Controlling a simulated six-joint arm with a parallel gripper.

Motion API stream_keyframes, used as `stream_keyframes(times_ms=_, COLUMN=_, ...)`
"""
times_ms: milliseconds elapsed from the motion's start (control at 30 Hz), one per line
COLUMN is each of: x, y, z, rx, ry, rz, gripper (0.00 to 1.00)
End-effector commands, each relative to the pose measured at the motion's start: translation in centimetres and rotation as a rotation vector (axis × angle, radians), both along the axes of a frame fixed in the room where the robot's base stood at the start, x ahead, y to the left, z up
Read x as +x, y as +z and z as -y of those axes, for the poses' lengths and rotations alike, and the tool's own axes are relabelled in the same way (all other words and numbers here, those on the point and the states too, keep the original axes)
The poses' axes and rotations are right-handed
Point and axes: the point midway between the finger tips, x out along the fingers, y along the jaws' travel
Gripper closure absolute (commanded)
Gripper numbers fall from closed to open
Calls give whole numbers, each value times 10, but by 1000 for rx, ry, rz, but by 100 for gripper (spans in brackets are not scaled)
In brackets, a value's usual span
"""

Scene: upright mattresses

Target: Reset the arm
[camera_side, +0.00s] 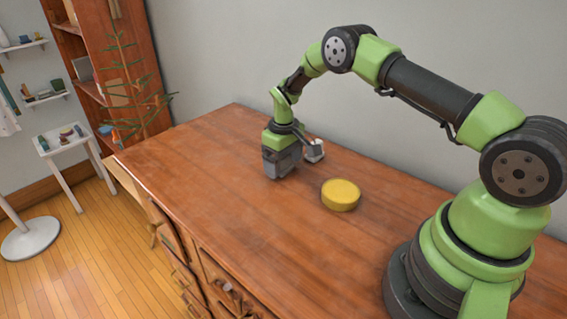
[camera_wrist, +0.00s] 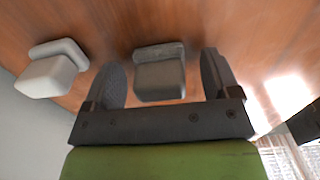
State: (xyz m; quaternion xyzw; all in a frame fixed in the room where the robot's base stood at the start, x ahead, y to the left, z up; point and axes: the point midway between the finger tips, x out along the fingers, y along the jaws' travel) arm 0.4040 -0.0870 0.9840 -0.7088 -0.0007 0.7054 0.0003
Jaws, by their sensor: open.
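My green arm reaches down over the wooden cabinet top (camera_side: 220,160), and my gripper (camera_side: 281,170) is low above it. In the wrist view my gripper (camera_wrist: 162,62) is open, its two dark fingers spread. A small dark grey mattress piece (camera_wrist: 160,78) stands between the fingers, with a gap visible on each side. In the side view I cannot clearly separate it from the gripper. A small white mattress piece (camera_wrist: 50,70) stands to the left of the fingers in the wrist view. It also shows beside the gripper in the side view (camera_side: 315,151).
A yellow round disc (camera_side: 341,194) lies on the cabinet top, between the gripper and my base. A wall rises behind the cabinet top. The front left part of the top is clear. A bookshelf (camera_side: 125,65), a plant and a small white table (camera_side: 60,146) stand beyond.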

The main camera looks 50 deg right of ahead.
Motion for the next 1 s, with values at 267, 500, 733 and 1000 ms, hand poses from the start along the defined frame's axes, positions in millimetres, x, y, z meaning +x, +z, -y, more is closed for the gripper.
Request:
stream_keyframes(times_ms=267, x=1, y=55, z=0, rx=-2, ry=0, rz=6, gripper=18)
stream_keyframes(times_ms=500, x=0, y=87, z=0, rx=-1, ry=0, rz=4, gripper=18)
stream_keyframes(times_ms=733, x=-6, y=140, z=-13, rx=5, ry=-31, rz=68, gripper=18)
stream_keyframes(times_ms=1000, x=-57, y=245, z=-51, rx=49, ry=-126, rz=233, gripper=18)
